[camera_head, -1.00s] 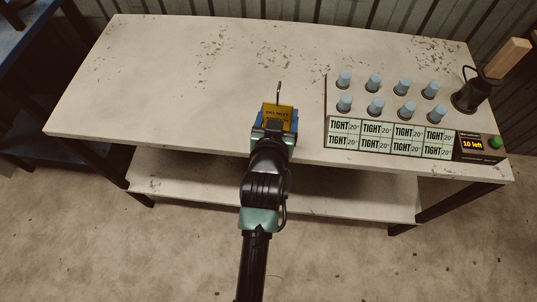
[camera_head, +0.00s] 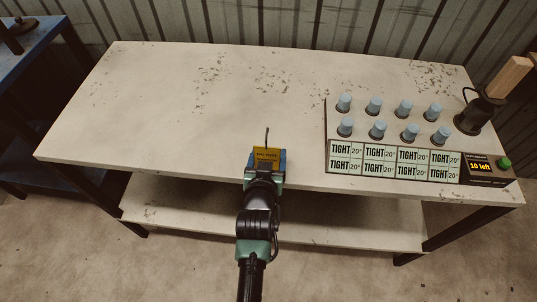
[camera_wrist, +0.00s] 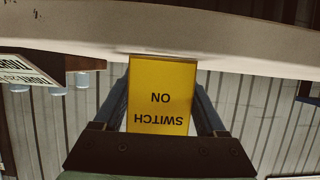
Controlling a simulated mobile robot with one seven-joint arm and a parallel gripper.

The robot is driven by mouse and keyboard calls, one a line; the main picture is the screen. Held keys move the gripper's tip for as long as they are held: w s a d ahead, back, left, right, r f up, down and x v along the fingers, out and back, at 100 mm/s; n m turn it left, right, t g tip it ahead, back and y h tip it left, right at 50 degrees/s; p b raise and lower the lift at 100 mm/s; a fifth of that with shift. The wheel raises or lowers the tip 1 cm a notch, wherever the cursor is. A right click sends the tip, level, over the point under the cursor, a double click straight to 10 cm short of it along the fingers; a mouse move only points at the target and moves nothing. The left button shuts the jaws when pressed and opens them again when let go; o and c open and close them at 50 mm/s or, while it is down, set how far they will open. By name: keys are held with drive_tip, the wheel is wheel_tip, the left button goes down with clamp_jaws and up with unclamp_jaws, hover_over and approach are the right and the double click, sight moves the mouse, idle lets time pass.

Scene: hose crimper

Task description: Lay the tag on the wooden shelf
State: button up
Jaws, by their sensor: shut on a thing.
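The tag is a flat yellow card (camera_head: 266,154) with dark lettering and a thin hook-like wire rising from its far end. In the wrist view the tag (camera_wrist: 160,95) reads "SWITCH ON" upside down. My gripper (camera_head: 265,160) is shut on it, with a finger on each side. In the head view it shows against the front part of the bench top; its height is unclear. A pale lower shelf (camera_head: 190,208) runs below the bench top, behind and below my arm. Whether it is wood I cannot tell.
The worn pale bench top (camera_head: 180,110) is clear at left and middle. At right stand several blue-capped pieces (camera_head: 374,105), a row of "TIGHT" labels (camera_head: 394,162), a display (camera_head: 481,167), a green button (camera_head: 504,163) and a black device (camera_head: 470,122). A blue table (camera_head: 25,45) is at far left.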

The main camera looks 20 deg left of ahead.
drive_tip(key=shift+f, duration=0.2)
drive_tip(key=o, duration=1.1)
drive_tip(key=shift+o, duration=0.2)
drive_tip(key=shift+r, duration=0.15)
drive_tip(key=shift+r, duration=0.2)
drive_tip(key=p+v, duration=0.1)
drive_tip(key=v, duration=1.1)
drive_tip(key=shift+f, duration=0.2)
